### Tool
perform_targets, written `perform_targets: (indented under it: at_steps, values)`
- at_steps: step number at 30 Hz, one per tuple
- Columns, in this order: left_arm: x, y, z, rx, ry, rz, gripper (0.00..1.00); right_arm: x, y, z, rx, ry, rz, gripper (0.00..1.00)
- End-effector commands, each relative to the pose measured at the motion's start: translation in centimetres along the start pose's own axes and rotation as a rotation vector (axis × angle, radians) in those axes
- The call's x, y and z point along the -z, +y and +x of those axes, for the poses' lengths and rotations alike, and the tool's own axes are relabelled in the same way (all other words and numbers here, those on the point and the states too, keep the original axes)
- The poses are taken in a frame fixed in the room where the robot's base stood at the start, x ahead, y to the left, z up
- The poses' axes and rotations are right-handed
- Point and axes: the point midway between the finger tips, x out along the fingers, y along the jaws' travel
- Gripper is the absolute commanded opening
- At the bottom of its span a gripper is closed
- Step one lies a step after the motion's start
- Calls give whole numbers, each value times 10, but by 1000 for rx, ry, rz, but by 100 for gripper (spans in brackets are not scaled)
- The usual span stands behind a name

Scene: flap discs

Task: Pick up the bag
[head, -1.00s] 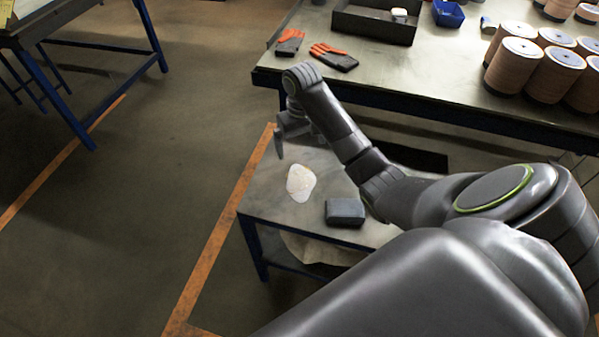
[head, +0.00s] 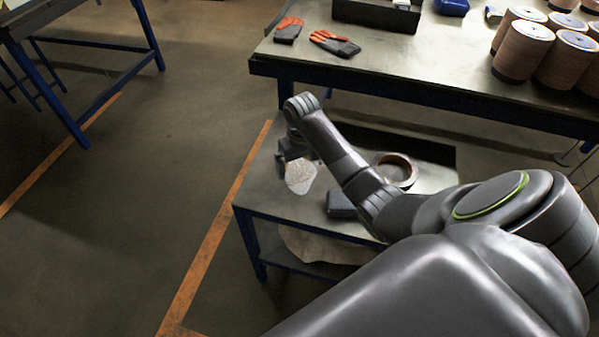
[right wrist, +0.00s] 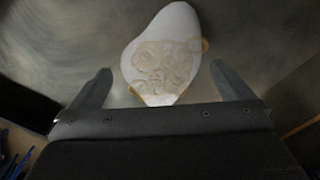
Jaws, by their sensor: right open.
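The bag (head: 301,177) is a small pale, partly see-through pouch with round shapes inside. It lies on the low side table (head: 262,192), near its left part. In the right wrist view the bag (right wrist: 165,60) lies ahead of the gripper, its narrow end towards the space between the fingers. My right gripper (head: 288,160) is just above and beside the bag and hides part of it. In the wrist view both fingers of the right gripper (right wrist: 165,88) stand wide apart with nothing held. My left gripper is not in view.
A dark box (head: 341,204) and a ring-shaped roll (head: 396,170) are on the same low table, near my right forearm.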

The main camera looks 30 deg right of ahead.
Motion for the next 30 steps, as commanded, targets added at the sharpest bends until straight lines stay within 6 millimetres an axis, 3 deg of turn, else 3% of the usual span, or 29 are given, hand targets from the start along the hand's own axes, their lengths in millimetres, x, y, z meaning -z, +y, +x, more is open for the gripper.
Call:
perform_targets:
  at_steps: [3,11,20,30]
  values:
    - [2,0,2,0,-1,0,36,0,0,13,0,-1,0,100]
    - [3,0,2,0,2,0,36,0,0,16,-1,1,-1,100]
    - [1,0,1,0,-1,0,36,0,0,15,-1,1,-1,62]
    - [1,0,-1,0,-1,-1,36,1,0,6,-1,4,-1,60]
